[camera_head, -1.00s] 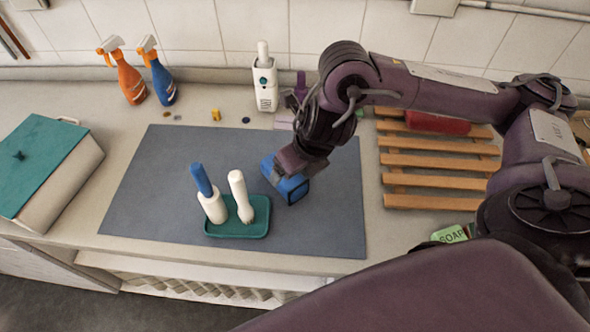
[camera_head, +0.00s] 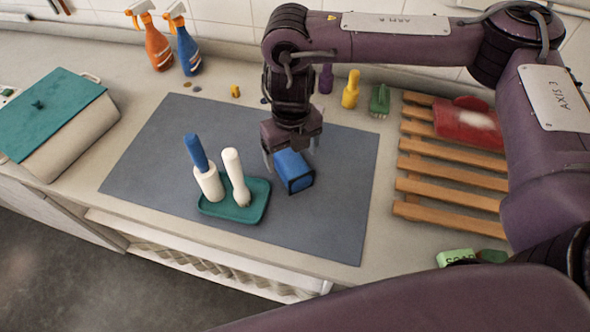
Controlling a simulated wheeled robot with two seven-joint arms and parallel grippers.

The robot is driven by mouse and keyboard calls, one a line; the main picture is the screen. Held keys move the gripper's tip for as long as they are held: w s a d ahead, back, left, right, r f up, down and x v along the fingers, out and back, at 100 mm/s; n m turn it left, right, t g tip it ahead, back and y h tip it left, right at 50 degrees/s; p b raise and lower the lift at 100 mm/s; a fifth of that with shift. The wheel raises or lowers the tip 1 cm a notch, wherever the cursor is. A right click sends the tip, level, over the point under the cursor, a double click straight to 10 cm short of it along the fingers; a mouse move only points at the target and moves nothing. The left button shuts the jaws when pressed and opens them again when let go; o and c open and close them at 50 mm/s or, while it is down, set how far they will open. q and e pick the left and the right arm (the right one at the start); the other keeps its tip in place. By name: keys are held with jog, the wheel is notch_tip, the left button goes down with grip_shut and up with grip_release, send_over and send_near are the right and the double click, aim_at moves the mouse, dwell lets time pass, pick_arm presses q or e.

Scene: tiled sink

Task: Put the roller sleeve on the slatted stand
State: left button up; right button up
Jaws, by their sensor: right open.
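The slatted stand (camera_head: 448,180), made of orange-brown wooden slats, lies right of the grey mat. I cannot tell for certain which object is the roller sleeve. A blue block-like piece (camera_head: 294,171) with a dark-edged end lies on the mat. My right gripper (camera_head: 292,160) is open just above and behind it, fingers pointing down; contact is unclear. A white handled piece (camera_head: 235,178) stands in the tray. My left gripper is out of view.
A red item (camera_head: 468,127) lies on the stand's far part. Spray bottles (camera_head: 186,48), a yellow bottle (camera_head: 351,89) and a green brush (camera_head: 380,100) stand behind the mat. A green-lidded box (camera_head: 60,122) is left; soap (camera_head: 455,257) is front right.

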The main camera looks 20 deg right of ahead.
aim_at(294, 164)
jog(key=f, duration=0.4)
jog(key=shift+s+d+f, duration=0.15)
jog(key=shift+d+f, duration=0.05)
jog(key=shift+f, duration=0.2)
jog(key=c, duration=1.3)
notch_tip(294, 164, up, 20)
jog(key=shift+r+p, duration=0.1)
jog(key=shift+p, duration=0.4)
